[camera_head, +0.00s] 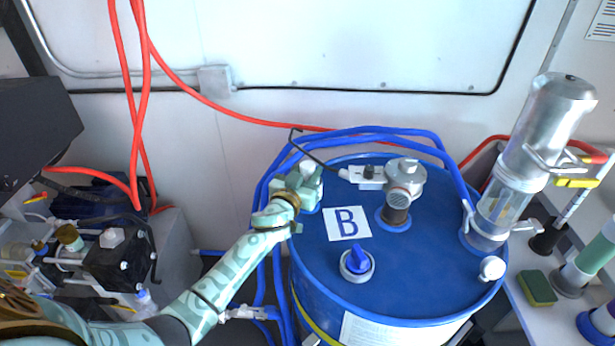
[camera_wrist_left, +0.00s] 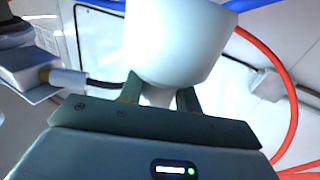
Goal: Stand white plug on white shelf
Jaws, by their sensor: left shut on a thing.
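My left gripper (camera_head: 305,178) is above the left part of the blue drum's top. In the left wrist view, its two fingers (camera_wrist_left: 160,98) are shut on the narrow neck of a white plug (camera_wrist_left: 178,42), whose wide rounded body rises beyond the fingertips. In the head view the held plug is mostly hidden by the gripper. A white shelf (camera_head: 517,312) runs along the right side, beyond the drum and well away from the gripper. My right gripper is not in view.
The blue drum (camera_head: 423,255) carries a metal pump fitting (camera_head: 404,182), a blue-and-white cap (camera_head: 357,262), a small white knob (camera_head: 492,268) and a tall clear-and-metal cylinder (camera_head: 525,150). Blue hoses loop behind the gripper. A green-yellow sponge (camera_head: 537,288) and several bottles occupy the shelf.

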